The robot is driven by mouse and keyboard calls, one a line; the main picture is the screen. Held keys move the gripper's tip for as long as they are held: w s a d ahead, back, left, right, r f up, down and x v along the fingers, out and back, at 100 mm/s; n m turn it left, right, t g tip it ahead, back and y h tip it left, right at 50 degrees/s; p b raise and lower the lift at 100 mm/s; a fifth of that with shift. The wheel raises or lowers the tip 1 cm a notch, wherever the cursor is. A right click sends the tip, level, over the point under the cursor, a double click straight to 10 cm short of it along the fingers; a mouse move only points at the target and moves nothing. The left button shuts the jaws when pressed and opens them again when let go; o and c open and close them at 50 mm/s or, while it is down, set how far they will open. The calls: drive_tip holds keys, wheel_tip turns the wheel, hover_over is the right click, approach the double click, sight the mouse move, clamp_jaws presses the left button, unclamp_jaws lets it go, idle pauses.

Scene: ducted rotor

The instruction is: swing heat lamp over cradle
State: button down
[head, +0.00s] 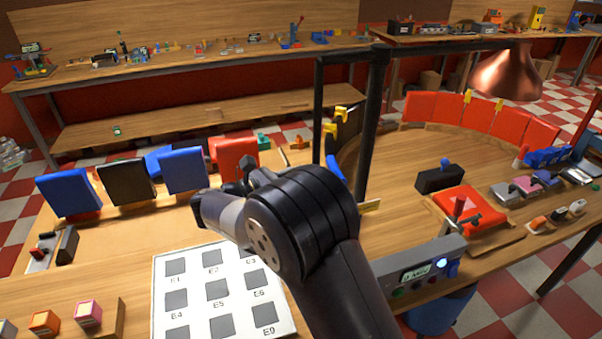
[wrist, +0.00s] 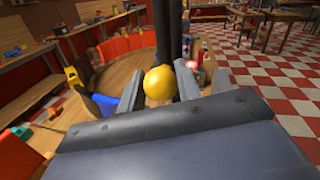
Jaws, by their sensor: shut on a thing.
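The heat lamp, a copper bell-shaped shade (head: 508,73), hangs at the upper right in the head view. A black post (head: 375,120) with a horizontal bar at its top stands left of it. In the wrist view, my gripper (wrist: 160,86) has its fingers on both sides of a yellow ball knob (wrist: 158,87), shut on it, in front of the black post. In the head view my arm hides the fingertips and knob. A red piece with a metal lever (head: 464,207) on a wooden base may be the cradle; I cannot be sure. The lamp is behind it, not above it.
A curved row of red panels (head: 480,115) backs the round table. A grey control box (head: 425,272) with a lit blue button stands at its front. A white board of grey squares (head: 215,295) lies below my arm. Blue and black upright panels (head: 125,180) stand at left.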

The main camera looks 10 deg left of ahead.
drive_tip(key=shift+w+r, duration=0.1)
drive_tip(key=c, duration=1.1)
unclamp_jaws()
drive_tip(key=shift+w+a, duration=0.1)
drive_tip(key=shift+o, duration=0.2)
drive_tip(key=b+v, duration=0.3)
drive_tip(key=v, duration=0.8)
